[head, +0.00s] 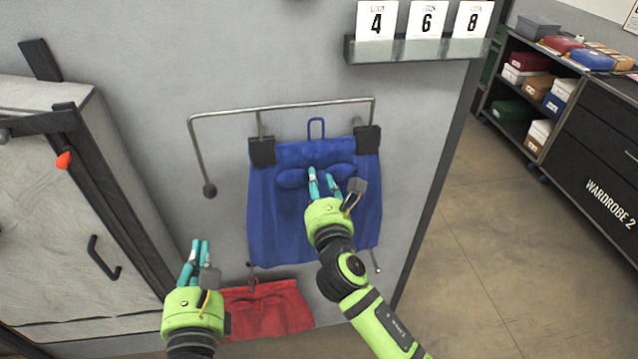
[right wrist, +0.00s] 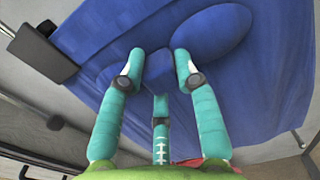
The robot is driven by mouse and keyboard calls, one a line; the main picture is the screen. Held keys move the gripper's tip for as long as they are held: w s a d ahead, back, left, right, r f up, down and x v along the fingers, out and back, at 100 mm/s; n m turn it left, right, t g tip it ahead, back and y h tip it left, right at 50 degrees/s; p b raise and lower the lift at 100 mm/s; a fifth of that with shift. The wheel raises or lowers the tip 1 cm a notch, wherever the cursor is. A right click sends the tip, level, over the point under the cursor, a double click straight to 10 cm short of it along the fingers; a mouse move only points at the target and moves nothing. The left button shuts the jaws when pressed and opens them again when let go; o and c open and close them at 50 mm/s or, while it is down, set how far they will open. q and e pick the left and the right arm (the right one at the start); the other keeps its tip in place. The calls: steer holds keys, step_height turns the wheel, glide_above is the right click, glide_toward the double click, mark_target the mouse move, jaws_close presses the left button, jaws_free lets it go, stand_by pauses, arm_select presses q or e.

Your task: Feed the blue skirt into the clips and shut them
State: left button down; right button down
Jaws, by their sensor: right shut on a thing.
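The blue skirt (head: 275,225) hangs flat before the grey wall, with two oval pockets and a blue loop at its top. A left dark clip (head: 262,150) and a right dark clip (head: 367,139) hang from a metal rail at its upper corners. I cannot tell whether they are shut. My right gripper (head: 323,182) is at the skirt's upper middle, below the waistband, shut on its cloth. In the right wrist view, the fingers (right wrist: 160,75) lie against the blue skirt (right wrist: 270,90), with one clip (right wrist: 42,52) at left. My left gripper (head: 198,250) is lower left, apart from the skirt; its finger gap is unclear.
The metal rail (head: 280,107) juts from the wall, ending in a dark knob at left. A red garment (head: 268,310) hangs below. A shelf (head: 415,50) with number cards is above. A pale cabinet (head: 60,220) stands left; the floor at right is clear.

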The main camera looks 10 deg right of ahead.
stand_by(0.4)
steer(key=c, duration=0.8)
jaws_free()
steer(key=shift+s, duration=0.1)
steer(key=shift+s, duration=0.1)
